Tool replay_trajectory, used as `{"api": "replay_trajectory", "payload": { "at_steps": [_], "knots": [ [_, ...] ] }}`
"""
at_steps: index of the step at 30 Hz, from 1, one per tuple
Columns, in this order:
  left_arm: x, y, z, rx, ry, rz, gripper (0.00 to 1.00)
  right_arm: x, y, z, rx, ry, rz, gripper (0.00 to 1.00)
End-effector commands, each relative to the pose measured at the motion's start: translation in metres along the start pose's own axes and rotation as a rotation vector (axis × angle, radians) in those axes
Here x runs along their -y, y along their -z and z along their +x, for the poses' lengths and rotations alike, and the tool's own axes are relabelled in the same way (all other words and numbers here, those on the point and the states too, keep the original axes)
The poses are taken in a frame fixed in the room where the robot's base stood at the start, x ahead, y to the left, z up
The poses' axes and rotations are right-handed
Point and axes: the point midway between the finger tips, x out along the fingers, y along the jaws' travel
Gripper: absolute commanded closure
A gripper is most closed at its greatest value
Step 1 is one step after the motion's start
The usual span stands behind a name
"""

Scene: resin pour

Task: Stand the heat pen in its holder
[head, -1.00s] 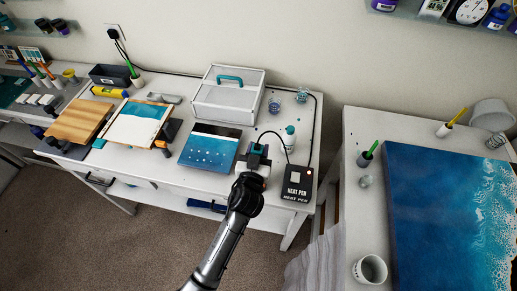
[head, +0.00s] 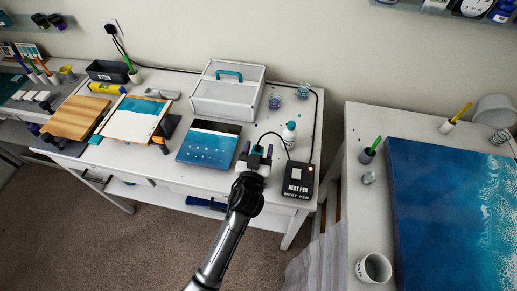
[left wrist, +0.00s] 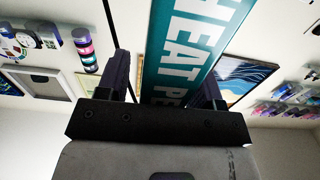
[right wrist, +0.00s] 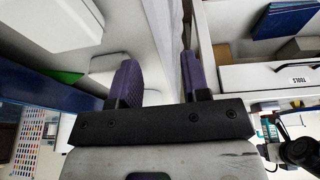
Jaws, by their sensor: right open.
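The teal heat pen (left wrist: 185,50), with white lettering, shows large in the left wrist view between the fingers of my left gripper (left wrist: 163,80). These fingers are spread wide, with a gap on the pen's left side. In the head view my left gripper (head: 263,153) is over the front edge of the white table, left of the black heat pen box (head: 299,180), and hides most of the pen. A black cable loops from the box to it. I cannot make out the holder or the pen's lower end. My right gripper (right wrist: 160,80) is open and empty.
A white bottle (head: 289,133) stands close behind the left gripper, and a blue panel (head: 209,145) lies to its left. A white case (head: 229,95) and small jars (head: 274,101) stand farther back. A second table with a large blue resin panel (head: 440,215) is at right.

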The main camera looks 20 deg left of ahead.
Motion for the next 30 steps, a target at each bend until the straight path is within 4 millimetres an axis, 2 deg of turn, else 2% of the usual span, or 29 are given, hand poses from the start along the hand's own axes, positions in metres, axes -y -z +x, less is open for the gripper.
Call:
{"api": "replay_trajectory", "payload": {
  "at_steps": [10, 21, 30],
  "knots": [
    [0.000, -0.002, -0.005, 0.002, 0.000, -0.001, 0.35, -0.003, -0.001, 0.001, 0.001, -0.007, -0.009, 0.57],
    [0.000, -0.002, -0.055, 0.002, 0.000, -0.001, 0.35, -0.002, -0.003, 0.008, 0.001, -0.007, -0.009, 0.57],
    [0.000, 0.000, -0.075, 0.000, 0.000, 0.000, 0.35, 0.000, -0.004, 0.010, 0.000, -0.002, -0.003, 0.57]
  ]
}}
